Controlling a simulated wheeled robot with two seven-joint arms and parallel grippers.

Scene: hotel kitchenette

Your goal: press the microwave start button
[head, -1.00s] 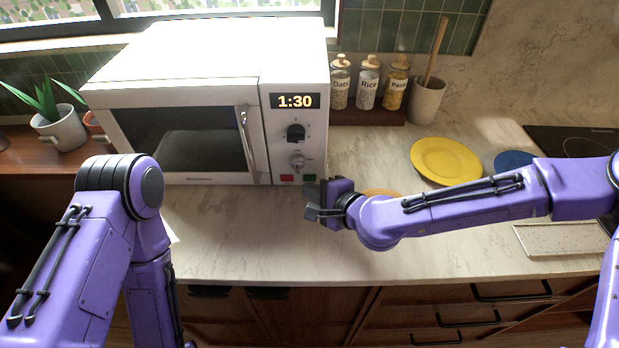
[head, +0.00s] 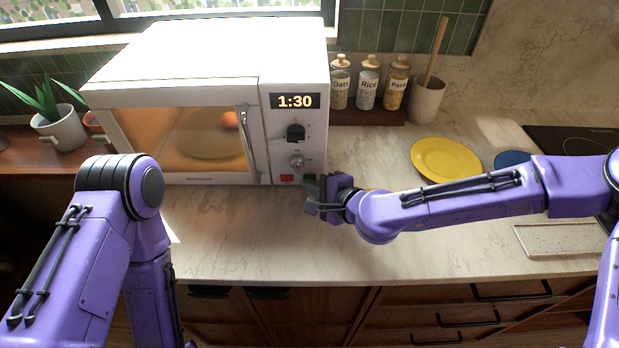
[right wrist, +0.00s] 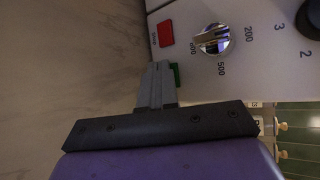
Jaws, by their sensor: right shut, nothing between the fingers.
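The white microwave (head: 215,60) stands on the counter with its door shut. Its display (head: 295,101) reads 1:30, and its window (head: 190,138) glows orange with a round orange item (head: 230,120) inside. The red button (head: 287,178) is at the panel's lower left; it also shows in the right wrist view (right wrist: 165,33). The green button (right wrist: 175,74) is beside it, partly covered by my fingers. My right gripper (head: 309,194) is shut and empty, its tips at the green button; it also shows in the right wrist view (right wrist: 158,68). My left gripper is out of view.
Jars labelled Oats (head: 340,84), Rice (head: 368,84) and Pasta (head: 395,84) stand right of the microwave. A yellow plate (head: 445,159) and a pale tray (head: 560,239) lie on the counter (head: 250,240). A potted plant (head: 62,130) is at left. The counter's front is clear.

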